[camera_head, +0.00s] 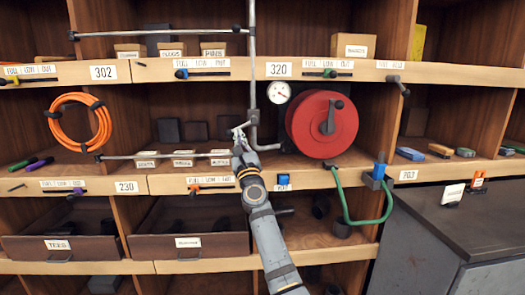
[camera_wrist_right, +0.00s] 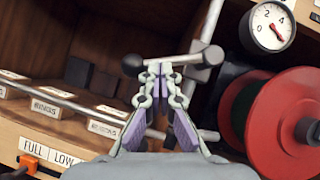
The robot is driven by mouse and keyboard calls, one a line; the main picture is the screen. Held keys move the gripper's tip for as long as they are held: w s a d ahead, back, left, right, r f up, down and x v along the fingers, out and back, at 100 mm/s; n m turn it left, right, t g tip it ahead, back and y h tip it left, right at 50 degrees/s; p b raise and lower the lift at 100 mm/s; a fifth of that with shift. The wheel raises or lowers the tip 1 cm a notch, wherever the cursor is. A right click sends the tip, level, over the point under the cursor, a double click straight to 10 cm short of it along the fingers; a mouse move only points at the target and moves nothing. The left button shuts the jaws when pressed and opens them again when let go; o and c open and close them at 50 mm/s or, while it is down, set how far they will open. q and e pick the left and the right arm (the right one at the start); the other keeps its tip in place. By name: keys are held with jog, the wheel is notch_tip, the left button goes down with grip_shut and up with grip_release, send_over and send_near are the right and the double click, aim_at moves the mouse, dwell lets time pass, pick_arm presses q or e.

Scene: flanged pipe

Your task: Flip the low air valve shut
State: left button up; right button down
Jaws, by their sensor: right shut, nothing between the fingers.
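A grey vertical pipe (camera_head: 252,75) runs down the middle of the shelf and bends right near its lower end; it also shows in the wrist view (camera_wrist_right: 211,22). A lever bar (camera_wrist_right: 178,60) with a dark round knob (camera_wrist_right: 132,65) lies nearly level across the wrist view, meeting a grey fitting (camera_wrist_right: 207,56) on the pipe. I take this to be the low air valve. My right gripper (camera_head: 240,137) is shut and empty, its fingertips (camera_wrist_right: 160,70) close together at the lever; I cannot tell whether they touch. My left gripper is out of view.
A red reel (camera_head: 310,132) and a gauge (camera_head: 279,92) are just right of the pipe. A horizontal rod (camera_head: 150,156) runs left along the shelf. An orange hose coil (camera_head: 76,122) hangs at left; a green hose (camera_head: 347,205) loops at lower right.

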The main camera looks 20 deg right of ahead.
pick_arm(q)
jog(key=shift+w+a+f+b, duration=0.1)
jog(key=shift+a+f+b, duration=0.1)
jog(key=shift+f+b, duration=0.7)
pick_arm(e)
jog(key=m+h, duration=0.1)
jog(key=r+m+h, duration=0.1)
jog(key=m, duration=0.1)
jog(key=a+r+m+h, duration=0.1)
jog(key=shift+w+m, duration=0.15)
jog(key=shift+m, duration=0.15)
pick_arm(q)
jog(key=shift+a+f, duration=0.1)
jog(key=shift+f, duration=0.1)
pick_arm(e)
jog(key=shift+a+r, duration=0.1)
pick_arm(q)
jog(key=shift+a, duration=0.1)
pick_arm(e)
jog(key=v, duration=0.7)
jog(key=shift+s, duration=0.25)
jog(key=shift+a+f, duration=0.1)
jog(key=shift+f, duration=0.15)
